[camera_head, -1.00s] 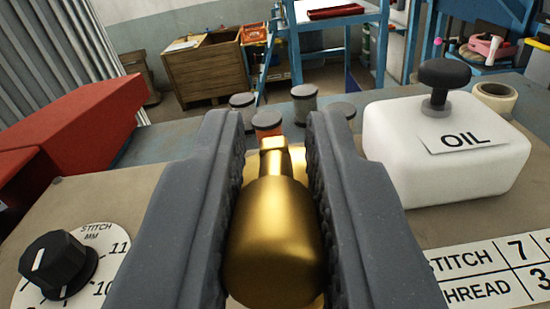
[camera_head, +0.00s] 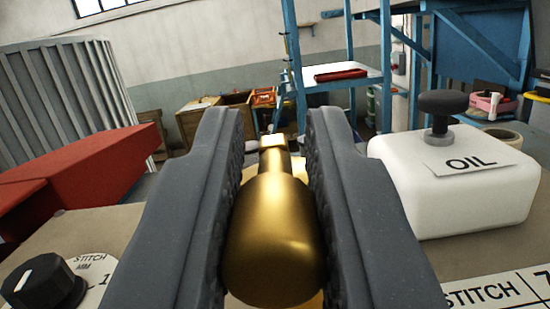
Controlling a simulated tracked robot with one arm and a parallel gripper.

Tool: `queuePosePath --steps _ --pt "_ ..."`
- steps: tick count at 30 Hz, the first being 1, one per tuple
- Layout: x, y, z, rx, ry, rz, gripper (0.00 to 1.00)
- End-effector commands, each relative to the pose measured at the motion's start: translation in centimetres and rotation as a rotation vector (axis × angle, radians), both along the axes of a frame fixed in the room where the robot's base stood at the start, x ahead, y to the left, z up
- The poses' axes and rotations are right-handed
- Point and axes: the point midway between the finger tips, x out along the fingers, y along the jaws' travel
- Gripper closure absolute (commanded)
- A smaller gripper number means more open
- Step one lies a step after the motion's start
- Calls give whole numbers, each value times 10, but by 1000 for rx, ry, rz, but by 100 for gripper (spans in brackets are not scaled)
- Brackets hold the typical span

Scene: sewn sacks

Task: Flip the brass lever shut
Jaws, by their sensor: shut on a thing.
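The brass lever (camera_head: 272,240) shows in the middle of the head camera view, a rounded gold knob with a narrower neck running away from me. My gripper (camera_head: 275,165) has its two dark grey fingers on either side of the knob, shut on it. The lower end of the lever and its mount are hidden below the knob and the fingers.
A white oil container (camera_head: 455,185) with a black cap stands close on the right. A black stitch dial (camera_head: 45,285) is at lower left, with a red block (camera_head: 95,170) behind it. A printed stitch plate (camera_head: 500,290) lies at lower right. Blue shelving (camera_head: 345,80) stands farther back.

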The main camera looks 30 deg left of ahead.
Motion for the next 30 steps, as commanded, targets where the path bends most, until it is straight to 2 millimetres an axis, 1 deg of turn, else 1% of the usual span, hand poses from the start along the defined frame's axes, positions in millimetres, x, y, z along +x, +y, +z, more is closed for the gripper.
queuePosePath --steps 1,8,9,11,12,30 --pt "1 -1 -3 0 3 -1 100" --pt "2 -2 -2 0 4 -1 100" --pt "2 -2 -2 0 4 -2 80" --pt "2 -2 -3 0 4 -2 63" --pt "2 -1 -2 0 4 -1 60" --pt "0 -1 -2 0 1 -1 60"
